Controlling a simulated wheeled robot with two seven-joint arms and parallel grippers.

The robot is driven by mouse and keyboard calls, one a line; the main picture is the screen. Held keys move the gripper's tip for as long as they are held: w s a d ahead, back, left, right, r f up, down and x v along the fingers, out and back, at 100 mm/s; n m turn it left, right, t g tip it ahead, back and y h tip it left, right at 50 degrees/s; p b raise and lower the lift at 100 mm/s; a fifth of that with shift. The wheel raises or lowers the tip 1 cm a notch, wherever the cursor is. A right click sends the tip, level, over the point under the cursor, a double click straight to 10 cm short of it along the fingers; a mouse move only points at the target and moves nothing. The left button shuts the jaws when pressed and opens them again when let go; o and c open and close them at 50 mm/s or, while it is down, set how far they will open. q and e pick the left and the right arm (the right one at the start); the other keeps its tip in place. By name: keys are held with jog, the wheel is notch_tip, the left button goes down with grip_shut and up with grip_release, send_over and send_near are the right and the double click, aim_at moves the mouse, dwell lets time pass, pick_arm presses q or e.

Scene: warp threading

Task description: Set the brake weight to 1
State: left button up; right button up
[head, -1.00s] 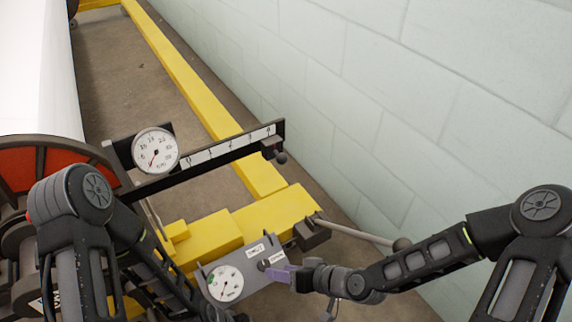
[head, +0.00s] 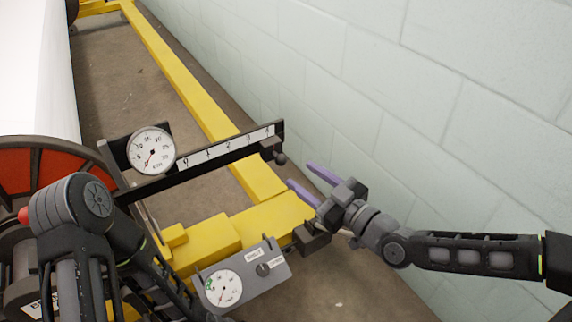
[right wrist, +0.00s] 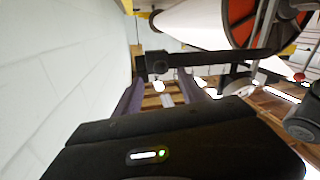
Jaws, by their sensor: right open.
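The brake weight (head: 271,148) is a small dark block with a round knob, on the scale bar (head: 215,158) near the 4 at its far right end. The bar is marked 0 to 4 from left to right. My right gripper (head: 300,174) is open and empty. Its purple fingers point up and left toward the weight, a short gap to its lower right. In the right wrist view the weight (right wrist: 157,64) appears ahead, between and beyond the open fingers (right wrist: 163,84). My left arm enters at lower left; its gripper is not visible.
A round dial (head: 151,149) stands at the bar's left end. A grey panel (head: 263,270) with a smaller dial and knob sits below the yellow frame (head: 270,213). A pale block wall (head: 420,90) closes the right side.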

aim_at(285, 163)
jog(key=b+x, duration=0.2)
jog(key=x, duration=0.4)
jog(key=shift+w+a, duration=0.25)
jog(key=shift+a, duration=0.05)
jog(key=shift+c, duration=0.5)
grip_shut()
jog(key=shift+s, duration=0.1)
dwell(0.5)
